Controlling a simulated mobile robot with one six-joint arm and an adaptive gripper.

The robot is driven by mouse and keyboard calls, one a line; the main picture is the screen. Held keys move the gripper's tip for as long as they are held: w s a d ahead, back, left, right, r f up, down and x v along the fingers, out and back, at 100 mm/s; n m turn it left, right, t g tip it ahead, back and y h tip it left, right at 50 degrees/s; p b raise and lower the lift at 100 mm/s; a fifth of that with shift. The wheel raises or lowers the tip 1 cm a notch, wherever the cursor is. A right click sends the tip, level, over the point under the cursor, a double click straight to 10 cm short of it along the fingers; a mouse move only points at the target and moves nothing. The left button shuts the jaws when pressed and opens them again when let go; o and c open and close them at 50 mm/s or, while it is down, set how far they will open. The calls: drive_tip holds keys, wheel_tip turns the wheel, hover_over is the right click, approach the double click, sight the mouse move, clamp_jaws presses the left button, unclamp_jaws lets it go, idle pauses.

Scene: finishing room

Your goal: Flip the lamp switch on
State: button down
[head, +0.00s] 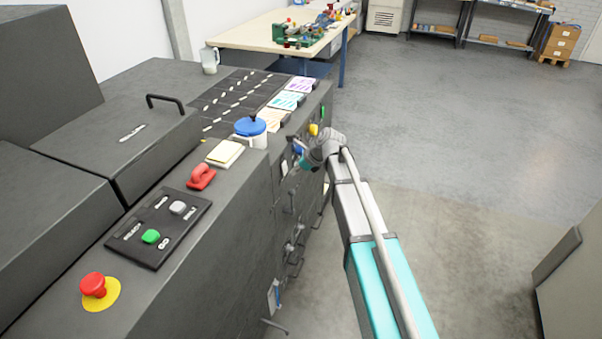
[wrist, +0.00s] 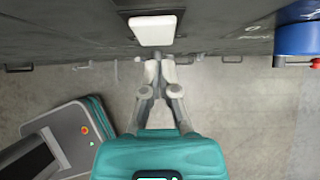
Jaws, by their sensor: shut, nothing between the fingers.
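The lamp switch looks to be the white rocker (wrist: 153,30) on a dark plate in the wrist view, set in the dark side of the machine. Which way it is tipped I cannot tell. A small white patch (head: 284,168) on the machine's side in the head view may be the same switch. My gripper (wrist: 154,62) is shut and empty, its fingertips just below the rocker in the wrist view. Whether they touch the machine I cannot tell. In the head view my arm reaches to the machine's side, and the fingertips are hard to make out.
Several handles (head: 295,262) stick out along the machine's side. On its top are a red stop button (head: 93,284), a control panel (head: 130,250), a blue-lidded pot (head: 251,127) and cards (head: 288,100). A workbench (head: 240,35) stands behind.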

drive_tip(key=shift+w+a, duration=0.2)
drive_tip(key=shift+a, duration=0.3)
drive_tip(key=shift+a+f, duration=0.1)
drive_tip(key=shift+a, duration=0.05)
drive_tip(key=shift+s+a, duration=0.1)
drive_tip(key=shift+a, duration=0.15)
drive_tip(key=shift+d, duration=0.35)
drive_tip(key=shift+r+p, duration=0.7)
drive_tip(key=shift+r, duration=0.15)
